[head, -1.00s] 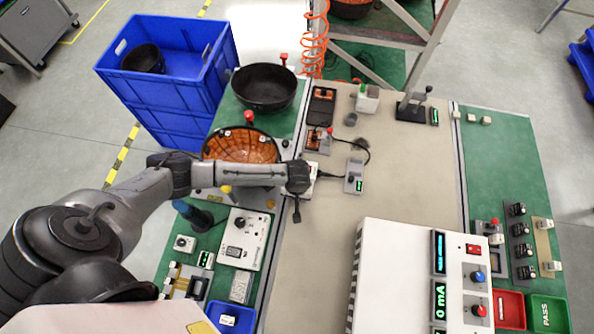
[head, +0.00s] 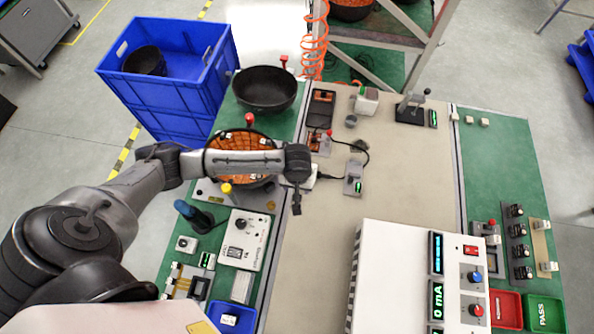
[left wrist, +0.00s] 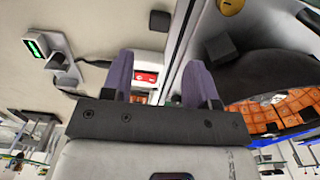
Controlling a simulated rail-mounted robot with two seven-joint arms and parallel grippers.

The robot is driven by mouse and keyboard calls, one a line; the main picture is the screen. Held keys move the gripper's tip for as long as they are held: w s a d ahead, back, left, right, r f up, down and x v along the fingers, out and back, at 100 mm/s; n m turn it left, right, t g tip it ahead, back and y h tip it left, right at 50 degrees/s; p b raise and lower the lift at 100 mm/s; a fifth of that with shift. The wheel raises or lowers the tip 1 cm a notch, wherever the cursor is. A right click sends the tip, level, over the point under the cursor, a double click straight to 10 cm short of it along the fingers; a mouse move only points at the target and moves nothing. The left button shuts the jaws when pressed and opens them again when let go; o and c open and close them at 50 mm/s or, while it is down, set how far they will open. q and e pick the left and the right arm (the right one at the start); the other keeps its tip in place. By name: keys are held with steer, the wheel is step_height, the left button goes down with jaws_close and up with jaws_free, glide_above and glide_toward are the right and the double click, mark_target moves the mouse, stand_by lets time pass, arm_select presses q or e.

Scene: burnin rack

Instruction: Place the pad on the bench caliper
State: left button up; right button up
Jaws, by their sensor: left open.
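My left gripper (left wrist: 158,72) is open in the left wrist view, with nothing between its two purple fingers. Beyond them lies a white box with a red display (left wrist: 147,77). In the head view the left arm reaches across the bench and its hand hides the fingertips. A grey and tan fixture with a green display (head: 186,283), at the lower left of the bench, may be the bench caliper. I cannot tell for sure which thing is the pad; a small pale piece (head: 229,320) lies in the blue tray (head: 246,325). My right gripper is not in view.
A black bowl (head: 264,88) and an orange-lined bowl (head: 218,138) stand on the left bench. A white instrument box (head: 395,280) stands at the front. A cabled meter (head: 353,180) sits mid-bench. The beige surface (head: 410,180) right of it is clear.

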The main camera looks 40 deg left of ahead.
arm_select(q)
steer(key=shift+r, duration=1.3)
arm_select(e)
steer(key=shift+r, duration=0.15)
arm_select(q)
steer(key=s+d+r+m+t+h, duration=0.1)
steer(key=s+d+m, duration=0.2)
steer(key=s, duration=0.3)
steer(key=s+d+r+m+t+h, duration=0.1)
steer(key=s+d+m+t, duration=0.1)
steer(key=s+d+m, duration=0.2)
steer(key=s, duration=0.3)
steer(key=shift+s+d+r, duration=0.25)
steer(key=shift+r, duration=0.1)
steer(key=shift+o, duration=0.7)
steer(key=s+a+r+m+y, duration=0.1)
steer(key=s+a, duration=0.4)
steer(key=shift+s+r+t+y, duration=0.3)
steer(key=shift+s+r+y, duration=0.05)
steer(key=shift+y, duration=0.05)
